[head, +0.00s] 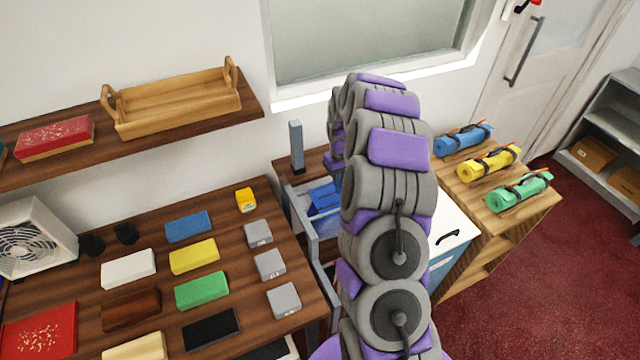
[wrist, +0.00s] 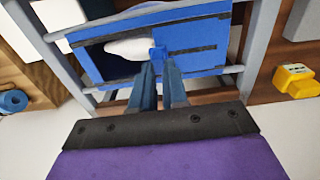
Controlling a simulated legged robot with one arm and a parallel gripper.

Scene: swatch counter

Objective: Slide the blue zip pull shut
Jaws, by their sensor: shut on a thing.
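The blue zip pull (wrist: 157,53) sits on a blue panel (wrist: 195,30) in the wrist view. My gripper (wrist: 161,66) is shut on the pull, its two fingers pointing at the panel. Left of the pull the zip is parted, and a white thing (wrist: 128,47) shows in the gap. To the right a dark zip line (wrist: 200,48) runs along the panel. In the head view part of the blue panel (head: 324,197) shows beside my arm, which hides the rest and my gripper.
A grey frame (head: 300,215) surrounds the panel, with rails close to my gripper. Colored blocks lie on the wooden counter (head: 75,280) to the left, with a yellow item (head: 246,200) near the frame. Rolled mats (head: 487,163) lie on a wooden unit to the right.

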